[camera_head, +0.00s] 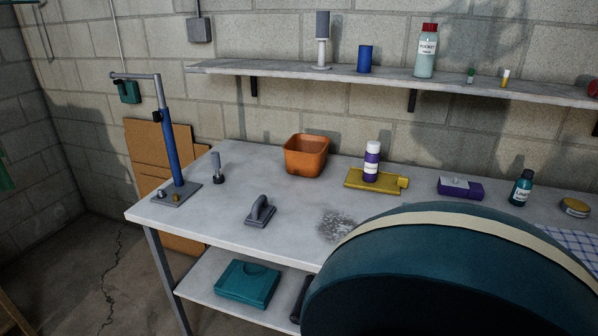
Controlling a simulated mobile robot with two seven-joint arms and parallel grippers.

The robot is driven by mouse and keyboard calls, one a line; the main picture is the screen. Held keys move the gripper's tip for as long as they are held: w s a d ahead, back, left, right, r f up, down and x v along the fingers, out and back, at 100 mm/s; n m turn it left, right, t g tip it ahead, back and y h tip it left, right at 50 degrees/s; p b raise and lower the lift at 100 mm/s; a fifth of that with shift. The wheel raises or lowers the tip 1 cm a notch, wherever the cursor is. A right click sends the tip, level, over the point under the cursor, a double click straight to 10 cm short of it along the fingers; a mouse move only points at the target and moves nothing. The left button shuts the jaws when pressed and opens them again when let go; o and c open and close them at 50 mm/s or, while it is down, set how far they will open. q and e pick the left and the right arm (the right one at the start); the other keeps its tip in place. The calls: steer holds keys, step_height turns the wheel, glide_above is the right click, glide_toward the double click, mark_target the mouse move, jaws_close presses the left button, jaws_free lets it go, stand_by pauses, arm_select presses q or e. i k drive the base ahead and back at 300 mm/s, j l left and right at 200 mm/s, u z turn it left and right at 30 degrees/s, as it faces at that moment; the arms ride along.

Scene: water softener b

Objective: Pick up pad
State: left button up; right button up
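A grey block with a raised handle (260,211) sits flat on the grey table, near its front left; it may be the pad. A purple block with a pale grey top (460,187) lies at the back right of the table and could also be a pad. I cannot tell for certain which one is the pad. Neither of my grippers shows in the head view.
A large teal rounded body (440,275) blocks the table's front right. A blue post stand (170,150) stands left. The table's front left is mostly clear.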

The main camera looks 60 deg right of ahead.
mark_target(260, 213)
steer(key=z, duration=1.65)
